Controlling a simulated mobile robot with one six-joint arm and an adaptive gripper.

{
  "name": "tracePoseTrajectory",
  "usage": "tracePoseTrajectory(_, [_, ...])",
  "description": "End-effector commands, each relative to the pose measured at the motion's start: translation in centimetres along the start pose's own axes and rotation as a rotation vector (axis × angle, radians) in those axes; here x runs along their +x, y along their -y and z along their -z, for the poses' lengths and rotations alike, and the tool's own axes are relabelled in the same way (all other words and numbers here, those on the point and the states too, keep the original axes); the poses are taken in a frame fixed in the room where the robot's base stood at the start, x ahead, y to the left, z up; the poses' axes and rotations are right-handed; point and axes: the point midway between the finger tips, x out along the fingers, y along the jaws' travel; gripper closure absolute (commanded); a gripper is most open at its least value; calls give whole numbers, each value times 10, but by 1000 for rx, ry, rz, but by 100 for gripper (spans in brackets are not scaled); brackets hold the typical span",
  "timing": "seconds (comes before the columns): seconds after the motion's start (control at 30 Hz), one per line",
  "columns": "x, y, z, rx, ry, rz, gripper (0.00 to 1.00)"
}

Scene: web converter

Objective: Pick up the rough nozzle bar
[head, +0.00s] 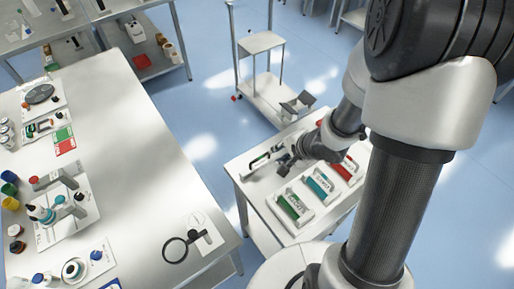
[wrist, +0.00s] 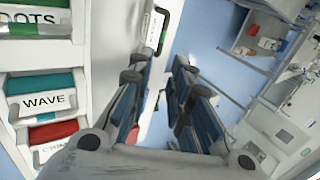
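A narrow white holder (head: 259,161) at the left end of the small white table has a dark and green strip in it. It also shows in the wrist view (wrist: 154,29) as a pale tray with green and a label too small to read. I cannot tell for sure whether the rough nozzle bar lies in it. My gripper (head: 283,163) is just right of this holder, above the table. In the wrist view my gripper (wrist: 160,78) has its two blue-grey finger pairs apart, with nothing between them. The holder lies beyond the fingertips.
Three white trays hold green (head: 291,206), teal (head: 319,186) and red (head: 346,168) contents; labels read DOTS and WAVE (wrist: 43,103), the third is partly hidden. A large workbench (head: 130,130) with tools stands left. A trolley (head: 262,92) stands behind. Blue floor lies between.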

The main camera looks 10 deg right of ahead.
Motion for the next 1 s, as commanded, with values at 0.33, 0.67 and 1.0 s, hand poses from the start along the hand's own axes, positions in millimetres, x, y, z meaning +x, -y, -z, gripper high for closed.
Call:
tracePoseTrajectory(0.33, [74, -4, -1, 2, 3, -1, 81])
tracePoseTrajectory(0.67, [118, -2, -1, 3, 2, 0, 81])
tracePoseTrajectory(1.0, [143, 0, -5, 1, 2, 0, 81])
